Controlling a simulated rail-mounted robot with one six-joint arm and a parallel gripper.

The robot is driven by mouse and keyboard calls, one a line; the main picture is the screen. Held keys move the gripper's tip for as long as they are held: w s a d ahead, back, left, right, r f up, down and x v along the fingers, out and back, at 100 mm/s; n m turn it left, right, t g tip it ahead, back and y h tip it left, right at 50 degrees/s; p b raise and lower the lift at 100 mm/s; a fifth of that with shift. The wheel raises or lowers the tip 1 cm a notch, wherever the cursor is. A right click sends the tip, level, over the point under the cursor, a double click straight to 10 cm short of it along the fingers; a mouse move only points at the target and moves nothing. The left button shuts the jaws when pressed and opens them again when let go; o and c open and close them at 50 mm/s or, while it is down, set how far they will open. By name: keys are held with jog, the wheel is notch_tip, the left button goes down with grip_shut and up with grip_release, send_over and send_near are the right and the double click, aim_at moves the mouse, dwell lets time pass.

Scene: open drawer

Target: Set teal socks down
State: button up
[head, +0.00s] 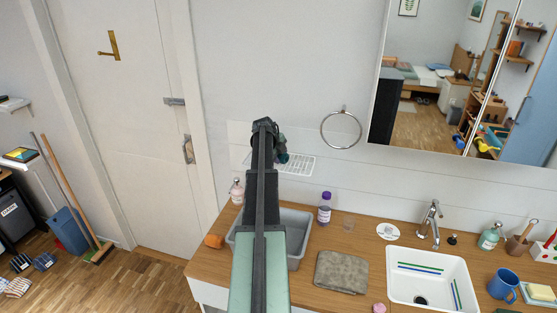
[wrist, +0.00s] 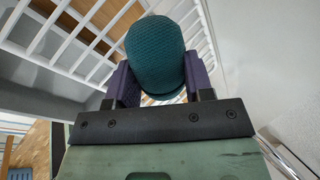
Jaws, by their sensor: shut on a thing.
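The teal socks (wrist: 155,45) are a rounded teal knitted bundle, held between the two purple fingers of my gripper (wrist: 160,82) in the wrist view. In the head view the socks (head: 281,157) show only as a small dark teal patch beside the end of my arm. My gripper (head: 268,140) is mostly hidden there behind my own arm. A white wire rack (head: 303,165) on the wall is close by the socks. It also shows in the wrist view as white bars (wrist: 75,45) behind them. I cannot tell whether the socks touch the rack.
Below is a wooden counter (head: 210,262) with a grey bin (head: 296,222), a purple bottle (head: 324,208), a pink bottle (head: 237,191), a folded grey towel (head: 341,272) and a white sink (head: 433,284). A towel ring (head: 341,147) hangs right of the rack.

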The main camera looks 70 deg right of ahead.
jog(key=shift+f, duration=0.2)
jog(key=o, duration=0.7)
jog(key=shift+r, duration=0.1)
jog(key=shift+r, duration=0.2)
jog(key=p+v, duration=1)
jog(key=v, duration=0.2)
